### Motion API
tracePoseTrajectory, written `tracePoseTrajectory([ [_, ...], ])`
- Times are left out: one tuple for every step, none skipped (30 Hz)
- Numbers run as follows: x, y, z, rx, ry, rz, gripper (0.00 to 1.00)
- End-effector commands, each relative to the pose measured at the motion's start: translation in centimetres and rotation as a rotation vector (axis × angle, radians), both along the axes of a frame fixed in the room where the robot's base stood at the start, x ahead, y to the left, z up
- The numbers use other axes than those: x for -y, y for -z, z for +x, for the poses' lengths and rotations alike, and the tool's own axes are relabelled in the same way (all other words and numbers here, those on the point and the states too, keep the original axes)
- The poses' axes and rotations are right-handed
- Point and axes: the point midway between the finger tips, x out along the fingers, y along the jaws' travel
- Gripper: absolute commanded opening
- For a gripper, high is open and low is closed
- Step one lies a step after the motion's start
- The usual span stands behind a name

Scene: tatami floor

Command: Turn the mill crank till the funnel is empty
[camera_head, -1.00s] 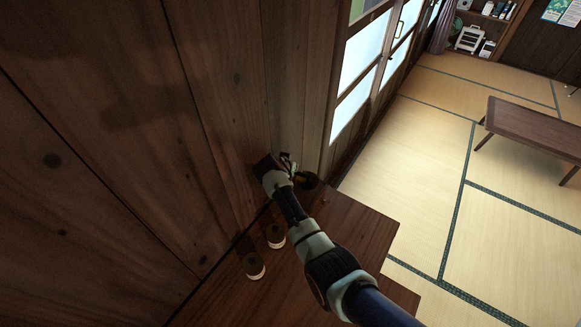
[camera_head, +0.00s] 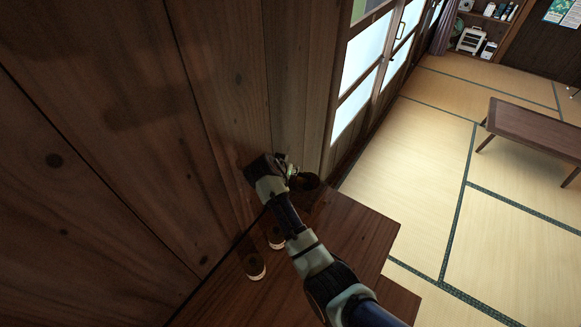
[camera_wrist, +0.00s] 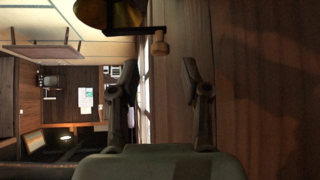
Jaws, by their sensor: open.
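The mill (camera_head: 304,183) stands at the far end of the wooden shelf, near the wall, partly hidden by my gripper. In the wrist view its dark funnel (camera_wrist: 90,12) is at the top edge, cut off, with a golden-brown inside. I cannot tell how much is in it. My gripper (camera_wrist: 160,74) is open and empty. In the picture the knob lies just beyond the fingertips, between their lines, and looks apart from both. In the head view my gripper (camera_head: 284,166) is beside the mill.
Two small containers stand on the shelf (camera_head: 345,232) nearer me: one jar (camera_head: 252,264) in clear view, another (camera_head: 275,238) partly behind my arm. The plank wall (camera_head: 120,150) runs close along the left. A low table (camera_head: 535,135) stands far off on the tatami.

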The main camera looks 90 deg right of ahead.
Motion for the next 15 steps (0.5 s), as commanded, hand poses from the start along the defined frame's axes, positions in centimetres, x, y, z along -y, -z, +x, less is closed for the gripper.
tracePoseTrajectory([
  [-0.5, -0.5, 0.3, 0.001, -0.001, -0.001, 0.47],
  [-0.7, -0.8, 0.3, 0.000, -0.001, -0.001, 0.47],
  [-1.0, -1.0, 0.4, 0.000, -0.001, -0.001, 0.47],
  [-1.1, -1.2, 0.4, -0.001, -0.001, 0.000, 0.47],
  [-1.3, -1.3, 0.4, -0.001, -0.001, 0.000, 0.47],
  [-1.4, -1.4, 0.5, -0.001, -0.001, 0.000, 0.47],
  [-1.4, -1.5, 0.5, -0.001, -0.001, 0.000, 0.47],
  [-1.5, -1.5, 0.5, -0.001, 0.000, 0.001, 0.47],
  [-1.5, -1.5, 0.5, -0.001, 0.000, 0.001, 0.47],
  [-1.5, -1.5, 0.5, -0.001, 0.000, 0.001, 0.47],
  [-1.5, -1.5, 0.5, -0.001, 0.000, 0.001, 0.47],
  [-1.5, -1.5, 0.5, -0.001, 0.000, 0.001, 0.47],
  [-1.5, -1.5, 0.5, -0.001, 0.000, 0.001, 0.47],
  [-1.4, -1.5, 0.5, -0.001, 0.000, 0.001, 0.44],
  [-1.5, -1.3, 0.4, -0.007, -0.005, -0.001, 0.37],
])
